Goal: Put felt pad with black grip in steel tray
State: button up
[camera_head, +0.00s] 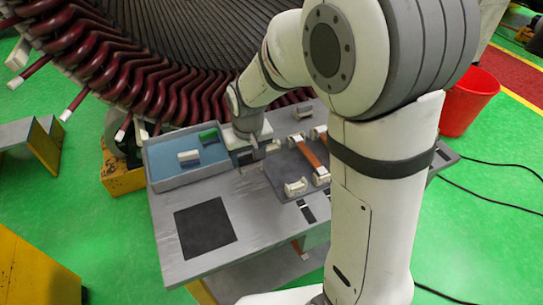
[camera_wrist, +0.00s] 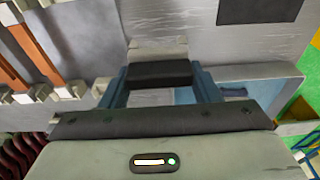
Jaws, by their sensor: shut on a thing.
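My gripper (camera_wrist: 160,77) is shut on the black grip (camera_wrist: 160,74) of the felt pad. A pale edge beyond the grip may be the felt; it blends with the grey table in the wrist view. In the head view, my gripper (camera_head: 251,155) is at the right end of the steel tray (camera_head: 187,182), and the held pad is hard to make out. The tray is a grey, blue-lined box at the table's back left. Its rim also shows at the right in the wrist view (camera_wrist: 262,73).
A white block (camera_head: 189,156) and a green block (camera_head: 208,136) lie in the tray. Right of my gripper, a dark mat (camera_head: 283,178) carries orange bars (camera_head: 309,150) with pale end blocks. A black square (camera_head: 206,226) marks the clear front table. The stator coils (camera_head: 150,75) rise behind.

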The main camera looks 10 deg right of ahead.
aim_at(248, 166)
notch_tip(248, 166, down, 4)
jog(key=shift+a+f, duration=0.1)
jog(key=shift+s+f+p, duration=0.15)
jog(key=shift+f+p, duration=0.2)
jog(key=shift+f, duration=1.5)
jog(key=shift+f, duration=0.15)
jog(key=o, duration=1.1)
